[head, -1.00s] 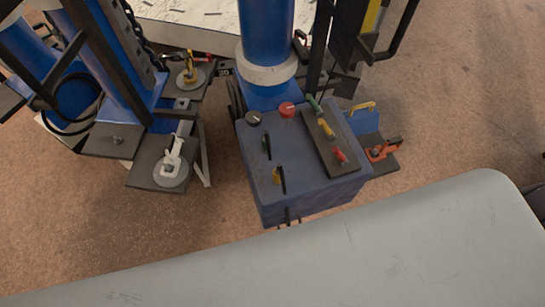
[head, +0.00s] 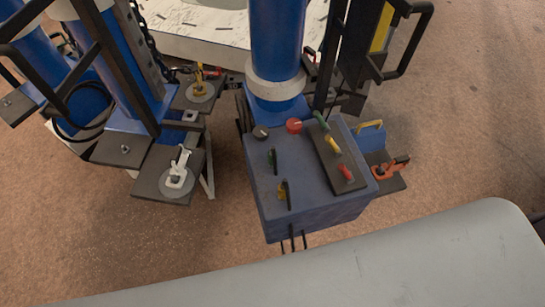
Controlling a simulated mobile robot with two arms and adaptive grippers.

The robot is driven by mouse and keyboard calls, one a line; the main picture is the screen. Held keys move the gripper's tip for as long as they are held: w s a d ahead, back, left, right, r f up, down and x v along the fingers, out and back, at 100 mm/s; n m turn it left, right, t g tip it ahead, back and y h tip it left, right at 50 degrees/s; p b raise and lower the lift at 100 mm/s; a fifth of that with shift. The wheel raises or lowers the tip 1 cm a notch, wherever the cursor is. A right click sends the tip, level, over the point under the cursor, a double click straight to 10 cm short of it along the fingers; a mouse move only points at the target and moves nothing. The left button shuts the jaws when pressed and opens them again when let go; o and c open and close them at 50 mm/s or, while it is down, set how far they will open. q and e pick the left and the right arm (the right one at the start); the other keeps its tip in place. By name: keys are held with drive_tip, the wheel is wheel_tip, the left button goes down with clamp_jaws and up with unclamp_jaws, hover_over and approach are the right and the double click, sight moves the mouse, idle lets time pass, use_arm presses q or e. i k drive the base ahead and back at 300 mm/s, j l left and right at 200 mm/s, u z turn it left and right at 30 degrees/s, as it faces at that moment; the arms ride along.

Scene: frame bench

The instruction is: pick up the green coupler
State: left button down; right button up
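A green coupler (head: 321,121) lies at the far end of a dark plate (head: 325,155) on top of the blue box (head: 305,205). A yellow piece (head: 333,145) and a red piece (head: 346,173) lie on the same plate, nearer to me. A second, darker green piece (head: 272,158) stands on the left part of the box top, and I cannot tell its exact shape. Neither of my grippers is in view.
A blue column (head: 277,45) rises behind. Dark platforms (head: 150,185) stand left. Brown floor is open at right.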

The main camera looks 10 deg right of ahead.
sight(270, 158)
drive_tip(key=z, duration=0.5)
drive_tip(key=j+z, duration=0.1)
drive_tip(key=z, duration=0.4)
drive_tip(key=j+z, duration=0.1)
drive_tip(key=z, duration=0.9)
drive_tip(key=k+j+z, duration=0.1)
drive_tip(key=k+j, duration=0.25)
drive_tip(key=k+j+z, duration=0.1)
drive_tip(key=k+j, duration=0.25)
drive_tip(key=j, duration=0.2)
